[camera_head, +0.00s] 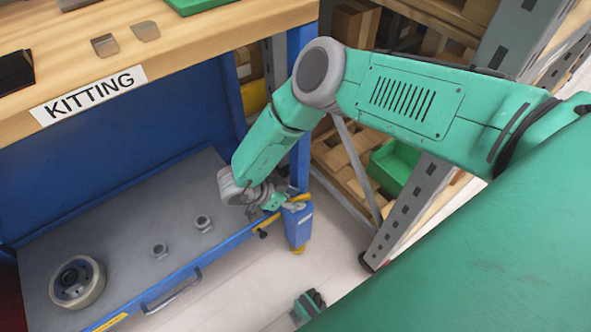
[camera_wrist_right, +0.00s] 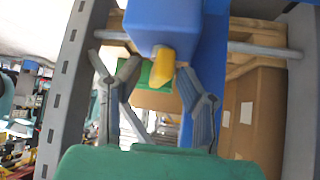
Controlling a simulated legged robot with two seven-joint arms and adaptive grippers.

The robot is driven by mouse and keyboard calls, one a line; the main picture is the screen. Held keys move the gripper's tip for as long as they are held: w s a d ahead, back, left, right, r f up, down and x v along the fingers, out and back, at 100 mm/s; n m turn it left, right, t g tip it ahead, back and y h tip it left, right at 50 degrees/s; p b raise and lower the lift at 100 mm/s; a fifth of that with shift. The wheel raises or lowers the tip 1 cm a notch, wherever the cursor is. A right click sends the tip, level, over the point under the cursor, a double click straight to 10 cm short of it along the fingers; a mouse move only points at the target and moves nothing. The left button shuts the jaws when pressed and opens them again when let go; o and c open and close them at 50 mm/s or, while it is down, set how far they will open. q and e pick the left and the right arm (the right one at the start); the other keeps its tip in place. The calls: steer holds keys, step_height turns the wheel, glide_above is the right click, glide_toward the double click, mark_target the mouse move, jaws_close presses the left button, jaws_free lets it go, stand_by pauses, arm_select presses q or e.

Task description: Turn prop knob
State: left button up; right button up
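A yellow knob (camera_wrist_right: 163,68) sticks out of a blue block (camera_wrist_right: 165,25) in the right wrist view. My right gripper (camera_wrist_right: 160,92) is open, with one grey finger to each side of the knob and a gap on both sides. In the head view my right gripper (camera_head: 284,201) is beside the blue block (camera_head: 298,226) at the front right corner of the workbench. Yellow parts show beside and under that block, and the gripper partly covers this area. My left gripper is not in view.
The wooden bench top (camera_head: 200,45) with a KITTING label is above. A grey lower shelf (camera_head: 125,215) holds a tape roll (camera_head: 77,282) and two small metal parts. A rack post (camera_head: 410,205) and a green bin (camera_head: 393,167) are to the right.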

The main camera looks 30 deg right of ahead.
steer(key=v, duration=1.1)
steer(key=shift+a+r, duration=0.25)
steer(key=shift+a, duration=0.05)
steer(key=shift+d, duration=0.1)
